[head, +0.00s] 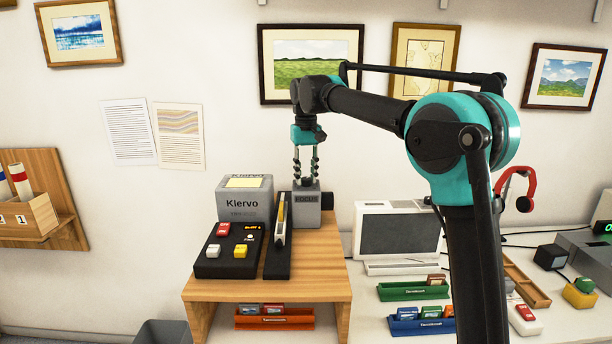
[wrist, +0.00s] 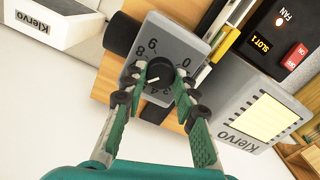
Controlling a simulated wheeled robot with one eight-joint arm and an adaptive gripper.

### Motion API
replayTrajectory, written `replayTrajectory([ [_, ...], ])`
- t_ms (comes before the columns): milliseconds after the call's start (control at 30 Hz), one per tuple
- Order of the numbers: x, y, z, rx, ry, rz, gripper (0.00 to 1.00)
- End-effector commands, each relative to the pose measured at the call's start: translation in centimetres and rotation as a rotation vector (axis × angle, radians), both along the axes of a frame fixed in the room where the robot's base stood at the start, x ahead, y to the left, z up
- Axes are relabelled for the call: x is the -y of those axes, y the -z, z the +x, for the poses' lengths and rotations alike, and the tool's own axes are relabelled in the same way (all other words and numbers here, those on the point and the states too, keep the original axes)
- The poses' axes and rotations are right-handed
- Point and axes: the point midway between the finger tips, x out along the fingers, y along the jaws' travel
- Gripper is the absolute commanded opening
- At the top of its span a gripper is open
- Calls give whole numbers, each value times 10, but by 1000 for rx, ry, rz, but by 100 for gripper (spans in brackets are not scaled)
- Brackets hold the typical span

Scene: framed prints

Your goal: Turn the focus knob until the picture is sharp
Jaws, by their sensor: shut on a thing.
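The focus box (head: 306,217) is a grey block marked FOCUS, at the back right of the wooden stand. In the wrist view the same grey box (wrist: 195,45) has a dial face with printed numbers, among them 0, 8 and 9. A round black knob (wrist: 159,73) with a white mark sits in the middle of the dial. My gripper (head: 306,180) points straight down onto the box top. In the wrist view its fingers (wrist: 161,84) are shut on the knob, one on each side, and hide part of the dial. The screen (head: 398,234) to the right looks plain dark grey.
A grey Klervo unit (head: 245,198) stands left of the focus box. A black panel (head: 233,255) with red, white and yellow buttons lies before it on the wooden stand (head: 262,288). Green (head: 413,291) and blue (head: 422,326) trays sit on the white table at right.

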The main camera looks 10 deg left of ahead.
Motion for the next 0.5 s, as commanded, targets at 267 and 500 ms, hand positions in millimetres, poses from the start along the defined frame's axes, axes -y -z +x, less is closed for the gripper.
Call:
replayTrajectory([
  [267,0,0,0,0,-126,0,0],
  [500,-1,0,0,1,-330,1,0],
])
